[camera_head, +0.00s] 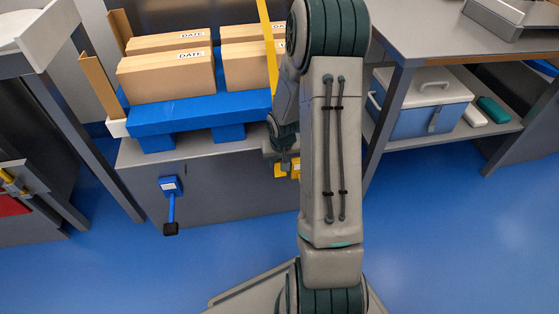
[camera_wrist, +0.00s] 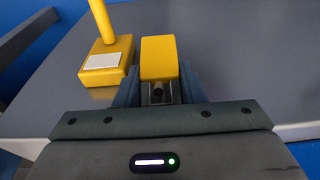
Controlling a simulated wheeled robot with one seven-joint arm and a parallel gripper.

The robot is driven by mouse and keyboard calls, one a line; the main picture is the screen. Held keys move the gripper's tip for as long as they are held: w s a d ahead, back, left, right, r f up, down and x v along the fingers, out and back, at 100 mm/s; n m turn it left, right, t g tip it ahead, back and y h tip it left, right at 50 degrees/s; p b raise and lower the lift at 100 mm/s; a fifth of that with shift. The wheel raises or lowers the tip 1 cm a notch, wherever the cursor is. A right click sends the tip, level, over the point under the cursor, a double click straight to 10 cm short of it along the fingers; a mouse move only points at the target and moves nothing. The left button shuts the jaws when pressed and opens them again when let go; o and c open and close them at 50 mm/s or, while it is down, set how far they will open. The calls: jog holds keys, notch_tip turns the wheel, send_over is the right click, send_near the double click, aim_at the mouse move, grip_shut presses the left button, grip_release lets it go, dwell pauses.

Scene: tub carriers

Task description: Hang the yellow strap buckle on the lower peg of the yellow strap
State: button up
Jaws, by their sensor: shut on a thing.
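In the wrist view my gripper (camera_wrist: 158,84) is shut on a yellow block, which I take for the yellow strap buckle (camera_wrist: 158,57). Left of it, apart by a narrow gap, is a yellow block with a white plate (camera_wrist: 105,65) against the grey panel (camera_wrist: 235,60). A yellow bar (camera_wrist: 102,20) rises from that block. In the head view my gripper (camera_head: 288,165) is at the grey cart front, mostly behind my arm, with bits of yellow beside it. The yellow strap (camera_head: 268,42) runs down over the cartons. I cannot make out the lower peg.
Cartons (camera_head: 165,75) stand on a blue pallet (camera_head: 190,113) on the grey cart (camera_head: 230,190). A blue lever (camera_head: 171,207) hangs on its front. A bench (camera_head: 450,32) with a cool box (camera_head: 422,105) stands right. Blue floor in front is clear.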

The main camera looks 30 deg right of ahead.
jog(key=o, duration=1.1)
jog(key=shift+d, duration=0.1)
jog(key=p+v, duration=0.6)
jog(key=v, duration=0.7)
jog(key=shift+a+r+p, duration=0.2)
jog(key=shift+r+p, duration=0.1)
jog(key=shift+r, duration=0.1)
jog(key=shift+r, duration=0.1)
jog(key=s+a+r+n+p, duration=0.1)
jog(key=s+a+r+p, duration=0.3)
jog(key=r+p, duration=0.6)
jog(key=s+a+r+n+p, duration=0.1)
jog(key=s+a+r+p, duration=0.4)
jog(key=r+p, duration=0.6)
jog(key=s+a+r+n+p, duration=0.1)
jog(key=s+a+r+p, duration=0.3)
jog(key=r, duration=2.4)
jog(key=shift+s+a+r+y+p, duration=0.15)
jog(key=shift+s+p, duration=0.9)
jog(key=shift+p, duration=0.7)
jog(key=shift+s+a+r+y+p, duration=0.15)
jog(key=shift+s+p, duration=0.9)
jog(key=shift+p, duration=0.65)
